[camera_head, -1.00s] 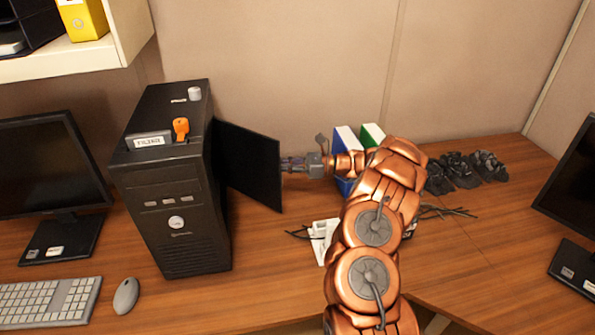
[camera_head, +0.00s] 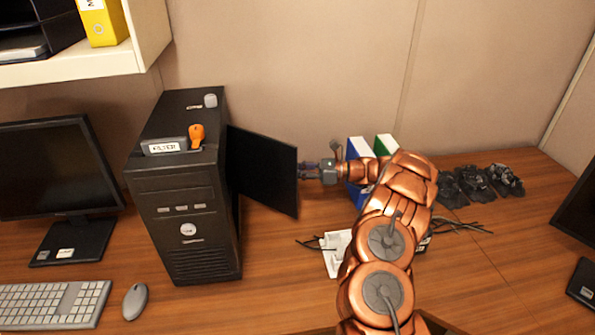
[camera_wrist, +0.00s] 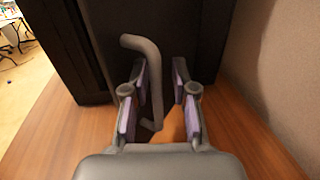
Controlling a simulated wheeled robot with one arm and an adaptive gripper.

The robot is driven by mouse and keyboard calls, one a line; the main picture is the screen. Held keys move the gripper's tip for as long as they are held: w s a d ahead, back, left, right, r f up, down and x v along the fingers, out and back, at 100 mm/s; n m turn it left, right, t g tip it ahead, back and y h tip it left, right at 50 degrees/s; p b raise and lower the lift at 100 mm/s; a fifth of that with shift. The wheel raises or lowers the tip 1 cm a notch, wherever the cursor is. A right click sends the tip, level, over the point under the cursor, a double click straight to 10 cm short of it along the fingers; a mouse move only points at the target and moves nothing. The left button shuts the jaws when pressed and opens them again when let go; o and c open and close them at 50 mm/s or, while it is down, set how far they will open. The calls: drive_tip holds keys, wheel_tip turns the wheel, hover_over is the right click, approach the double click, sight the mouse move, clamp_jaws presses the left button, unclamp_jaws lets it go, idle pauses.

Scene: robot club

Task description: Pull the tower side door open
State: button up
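The black computer tower (camera_head: 185,215) stands on the desk at the left in the head view. Its side door (camera_head: 265,170) is swung out to the right of the tower, standing well away from its side. My gripper (camera_head: 305,170) is at the door's right edge. In the wrist view, my gripper (camera_wrist: 160,90) has its two purple-padded fingers apart. A grey bent handle (camera_wrist: 155,75) stands between them, closer to the left finger, in front of the dark door (camera_wrist: 182,35). I cannot tell whether a finger touches the handle. In the head view the handle is hidden.
An orange key-like piece (camera_head: 196,136) sits on the tower's top. A monitor (camera_head: 55,165), keyboard (camera_head: 50,302) and mouse (camera_head: 135,301) are at the left. Binders (camera_head: 359,150) stand behind my arm. Cables (camera_head: 455,225) and dark items (camera_head: 480,183) lie at the right.

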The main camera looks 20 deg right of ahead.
drive_tip(key=shift+o, duration=0.5)
drive_tip(key=shift+d, duration=0.25)
drive_tip(key=shift+s, duration=0.1)
drive_tip(key=v, duration=1.2)
